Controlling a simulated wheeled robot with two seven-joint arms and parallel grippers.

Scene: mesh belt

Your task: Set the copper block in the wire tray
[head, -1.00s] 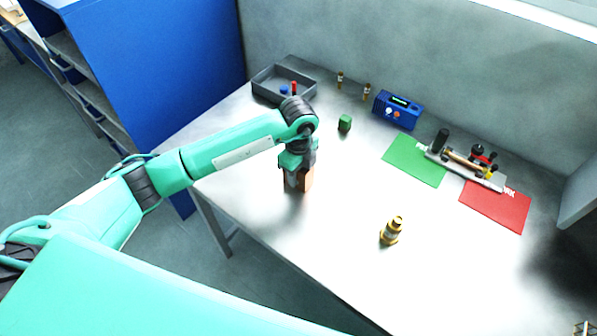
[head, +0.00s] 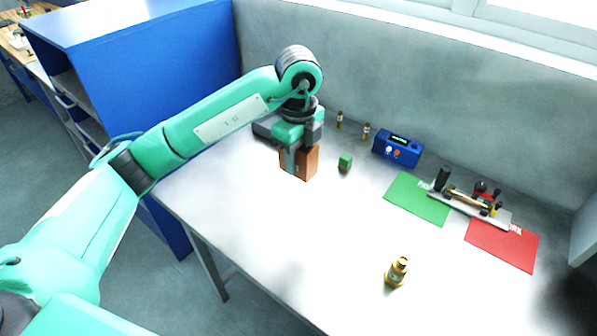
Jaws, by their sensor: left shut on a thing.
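The copper block (head: 306,164) is a brown-orange box in the head view, left of centre. My left gripper (head: 299,158) points down and is shut on it, with the fingers covering its left part. The block appears raised above the bench top. A dark grey tray (head: 264,131) stands behind at the back left of the bench, mostly hidden by my gripper and wrist. No tray that is clearly of wire shows. My right gripper is not in view.
A blue device (head: 398,149), green mat (head: 417,199), red mat (head: 502,245) and a fixture (head: 468,208) lie to the right. A brass fitting (head: 397,271) stands at the front. The bench middle is clear.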

